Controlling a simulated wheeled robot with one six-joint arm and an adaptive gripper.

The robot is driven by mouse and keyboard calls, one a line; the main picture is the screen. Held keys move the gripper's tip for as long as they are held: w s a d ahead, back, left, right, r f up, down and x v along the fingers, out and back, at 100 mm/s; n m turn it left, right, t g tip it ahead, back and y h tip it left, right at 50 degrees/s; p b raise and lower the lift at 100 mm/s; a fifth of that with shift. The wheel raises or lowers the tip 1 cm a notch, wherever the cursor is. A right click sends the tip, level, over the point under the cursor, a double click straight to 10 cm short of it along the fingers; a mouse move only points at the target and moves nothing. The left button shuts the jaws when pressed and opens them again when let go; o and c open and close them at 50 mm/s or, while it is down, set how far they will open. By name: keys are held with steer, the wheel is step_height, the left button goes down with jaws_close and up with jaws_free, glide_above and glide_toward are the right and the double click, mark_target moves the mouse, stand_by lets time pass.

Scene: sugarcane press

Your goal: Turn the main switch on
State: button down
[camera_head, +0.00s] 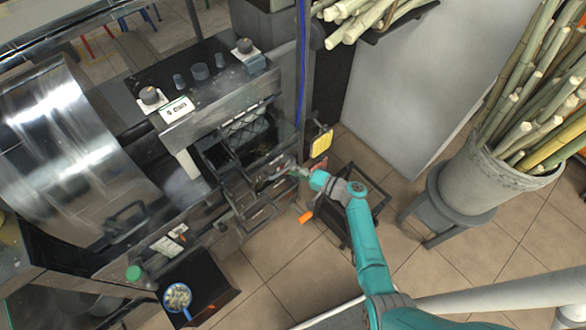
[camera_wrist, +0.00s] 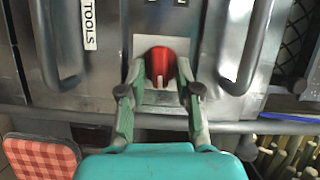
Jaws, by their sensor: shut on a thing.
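The main switch is a red rotary knob (camera_wrist: 160,62) on a pale square plate (camera_wrist: 142,42) on a metal front, seen in the wrist view. Its grip ridge looks about upright in that picture. My gripper (camera_wrist: 160,80) has its two green fingers on either side of the knob, shut on it. In the head view my gripper (camera_head: 298,172) reaches from the right to the side of the press counter. The knob cannot be made out there, behind the gripper and the counter's edge.
Metal handles (camera_wrist: 48,50) flank the switch, one beside a TOOLS label (camera_wrist: 89,24). A horizontal bar (camera_wrist: 240,127) runs below. A red checked seat (camera_wrist: 40,157) is at lower left. A cane-filled bin (camera_head: 490,185) stands right; open tiled floor (camera_head: 290,270) lies in front.

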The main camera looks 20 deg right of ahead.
steer(key=shift+w+r+m, duration=0.1)
steer(key=shift+w+m, duration=0.1)
steer(key=shift+m, duration=0.3)
steer(key=shift+y, duration=0.3)
steer(key=c, duration=1.1)
jaws_free()
steer(key=shift+a, duration=0.1)
steer(key=shift+s, duration=0.1)
steer(key=v, duration=1.2)
steer(key=shift+a+f, duration=0.1)
steer(key=shift+f, duration=0.1)
